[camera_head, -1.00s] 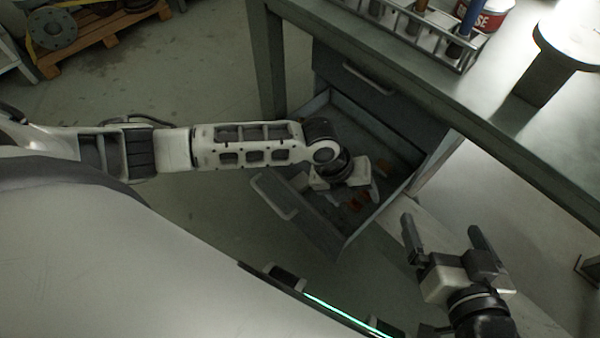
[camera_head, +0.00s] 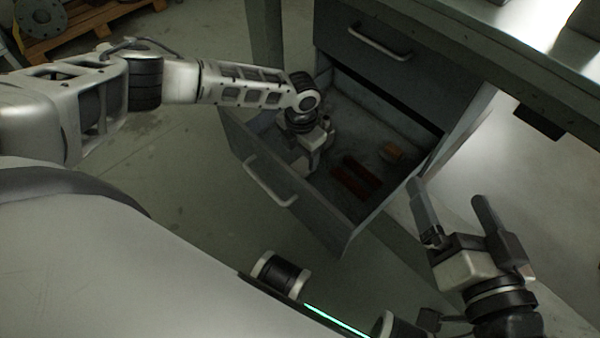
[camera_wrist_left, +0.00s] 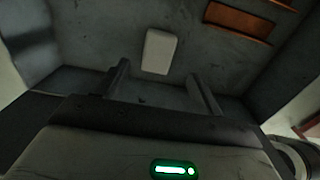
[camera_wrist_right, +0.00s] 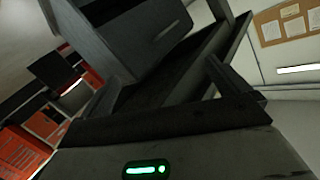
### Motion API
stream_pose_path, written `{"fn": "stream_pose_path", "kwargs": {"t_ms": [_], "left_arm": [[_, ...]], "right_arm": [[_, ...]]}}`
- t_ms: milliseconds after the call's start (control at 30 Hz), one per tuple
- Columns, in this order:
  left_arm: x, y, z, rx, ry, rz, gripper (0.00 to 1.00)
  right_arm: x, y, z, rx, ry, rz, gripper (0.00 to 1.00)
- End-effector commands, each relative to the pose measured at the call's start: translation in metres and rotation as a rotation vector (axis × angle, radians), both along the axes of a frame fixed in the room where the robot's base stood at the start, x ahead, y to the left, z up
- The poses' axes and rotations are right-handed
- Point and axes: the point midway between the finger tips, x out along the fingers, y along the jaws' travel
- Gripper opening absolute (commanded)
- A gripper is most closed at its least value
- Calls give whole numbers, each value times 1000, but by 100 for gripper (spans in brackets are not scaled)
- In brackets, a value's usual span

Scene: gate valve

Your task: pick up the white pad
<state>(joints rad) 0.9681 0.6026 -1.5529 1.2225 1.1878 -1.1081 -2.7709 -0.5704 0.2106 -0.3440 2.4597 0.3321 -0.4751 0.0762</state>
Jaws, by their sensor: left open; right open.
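The white pad (camera_wrist_left: 160,51) lies flat on the drawer floor in the left wrist view, ahead of the fingertips and roughly centred between them. My left gripper (camera_wrist_left: 158,76) is open and empty. In the head view, this left gripper (camera_head: 316,160) reaches down into the open drawer (camera_head: 340,235) at its left side. My right gripper (camera_head: 448,192) is open and empty, outside the drawer to its right.
Dark red items (camera_head: 356,177) and a small orange item (camera_head: 393,152) lie in the drawer, right of my left gripper. A closed drawer (camera_head: 375,60) sits above, under the workbench top (camera_head: 520,50). The drawer's walls stand close around my left gripper. Open floor lies to the left.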

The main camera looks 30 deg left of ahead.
Motion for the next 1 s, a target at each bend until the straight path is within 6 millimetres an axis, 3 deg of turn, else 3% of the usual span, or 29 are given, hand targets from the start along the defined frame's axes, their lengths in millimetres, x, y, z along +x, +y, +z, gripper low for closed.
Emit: {"fn": "stream_pose_path", "kwargs": {"t_ms": [267,500,800,833,1000], "left_arm": [[2,0,-26,0,-1,1,67],[6,2,-59,0,-1,2,67],[6,2,-62,0,-1,2,67],[6,2,-62,0,-1,2,64],[6,2,-62,0,-1,2,20]], "right_arm": [[0,3,0,61,-12,6,100],[7,3,16,116,-114,10,100],[10,2,23,106,-157,6,100],[10,2,23,106,-157,6,100],[10,2,23,105,-156,6,100]]}}
